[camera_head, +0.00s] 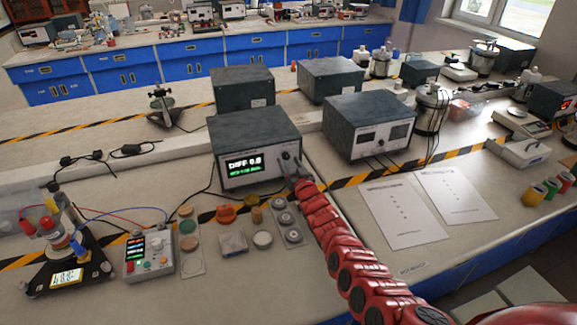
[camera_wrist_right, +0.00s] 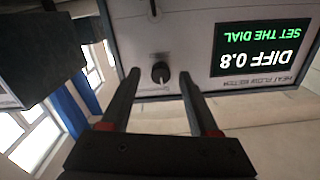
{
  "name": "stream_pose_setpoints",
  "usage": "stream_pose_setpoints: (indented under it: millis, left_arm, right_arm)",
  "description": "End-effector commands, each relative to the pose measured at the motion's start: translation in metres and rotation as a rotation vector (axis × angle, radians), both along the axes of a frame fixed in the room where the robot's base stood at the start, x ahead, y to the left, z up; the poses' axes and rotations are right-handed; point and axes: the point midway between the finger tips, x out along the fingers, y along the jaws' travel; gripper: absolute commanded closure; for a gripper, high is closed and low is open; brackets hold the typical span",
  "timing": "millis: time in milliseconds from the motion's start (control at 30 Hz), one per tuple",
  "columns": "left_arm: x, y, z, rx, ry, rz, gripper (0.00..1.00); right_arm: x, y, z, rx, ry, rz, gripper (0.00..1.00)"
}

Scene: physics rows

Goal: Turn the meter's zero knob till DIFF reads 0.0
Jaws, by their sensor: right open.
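The meter (camera_head: 254,142) is a dark-topped box with a pale front. Its lit screen (camera_head: 244,166) seems to read DIFF 0.8, with green text below. In the right wrist view the picture is upside down, and the screen (camera_wrist_right: 257,53) reads DIFF 0.8 and SET THE DIAL. The black zero knob (camera_wrist_right: 160,73) shows between my right gripper's two fingertips, with a gap on each side. My right gripper (camera_wrist_right: 159,79) is open, in front of the knob. In the head view, my red right arm hides part of the meter's right side. My left gripper is not in view.
A second meter (camera_head: 369,125) stands close to the right. Paper sheets (camera_head: 403,211) lie right of my arm. A toggle (camera_wrist_right: 153,8) is near the knob.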

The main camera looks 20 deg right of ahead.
Motion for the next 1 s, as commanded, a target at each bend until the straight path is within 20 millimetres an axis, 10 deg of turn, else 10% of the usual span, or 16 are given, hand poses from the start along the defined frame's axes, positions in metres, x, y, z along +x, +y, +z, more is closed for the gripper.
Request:
stream_pose_setpoints:
  millis: [533,867,1000]
  left_arm:
    - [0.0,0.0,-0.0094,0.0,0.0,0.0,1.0]
    - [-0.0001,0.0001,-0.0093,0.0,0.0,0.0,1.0]
    - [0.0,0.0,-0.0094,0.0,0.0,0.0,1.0]
  right_arm:
    - [0.0124,0.0012,0.0041,0.003,-0.005,-0.001,0.38]
    - [0.0123,0.001,0.0037,0.003,-0.005,-0.002,0.98]
    - [0.0123,0.001,0.0037,0.002,-0.005,-0.002,1.0]
